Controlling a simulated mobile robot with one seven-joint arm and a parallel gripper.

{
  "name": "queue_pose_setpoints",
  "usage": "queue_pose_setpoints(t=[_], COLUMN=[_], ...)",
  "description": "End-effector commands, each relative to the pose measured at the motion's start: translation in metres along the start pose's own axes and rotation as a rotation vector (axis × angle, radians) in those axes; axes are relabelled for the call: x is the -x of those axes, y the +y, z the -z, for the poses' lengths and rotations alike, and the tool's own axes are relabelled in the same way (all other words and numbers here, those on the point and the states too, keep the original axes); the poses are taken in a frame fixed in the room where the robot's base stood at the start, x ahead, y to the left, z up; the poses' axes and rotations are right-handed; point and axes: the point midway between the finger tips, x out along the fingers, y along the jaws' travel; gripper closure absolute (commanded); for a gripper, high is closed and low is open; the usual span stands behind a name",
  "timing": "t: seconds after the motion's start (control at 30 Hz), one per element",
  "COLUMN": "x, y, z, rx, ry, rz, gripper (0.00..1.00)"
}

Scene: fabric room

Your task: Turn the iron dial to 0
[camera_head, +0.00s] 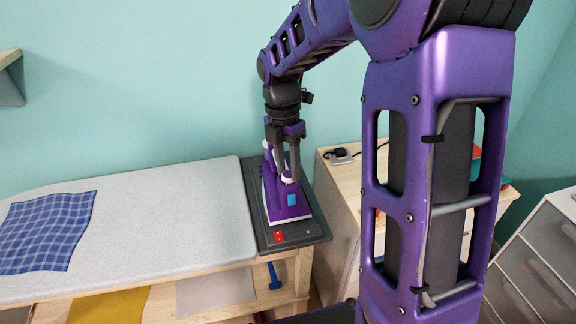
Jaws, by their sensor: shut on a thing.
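A purple iron (283,205) with a white base edge and a blue patch on its end sits on a dark grey rest (315,231) at the right end of the ironing table. My gripper (287,172) points down over the iron, its fingers at the white part on top of the iron. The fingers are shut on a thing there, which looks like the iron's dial. The dial's marks are too small to read, and the fingers partly hide it.
The pale padded table top (150,226) bears a blue checked cloth (47,232) at left. A red switch (278,237) is on the rest's front. A wooden cabinet (338,188) with a socket (340,156) stands right, drawers (545,262) farther right. My arm blocks part of the right side.

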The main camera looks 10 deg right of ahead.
Motion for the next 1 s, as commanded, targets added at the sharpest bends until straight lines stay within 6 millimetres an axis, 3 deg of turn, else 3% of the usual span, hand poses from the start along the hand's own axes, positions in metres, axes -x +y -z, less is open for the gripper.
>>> queue_pose_setpoints(t=[0.53, 0.57, 0.7, 1.0], x=[0.0007, 0.0007, 0.0005, 0.0006], y=[0.0002, 0.0002, 0.0002, 0.0000], z=[-0.0001, 0.0000, 0.0000, 0.0000], rx=[0.027, 0.027, 0.026, 0.025], ry=[-0.004, -0.003, -0.003, -0.003], rz=[-0.001, -0.001, -0.001, 0.000], gripper=[1.00, 0.56, 0.31, 0.29])
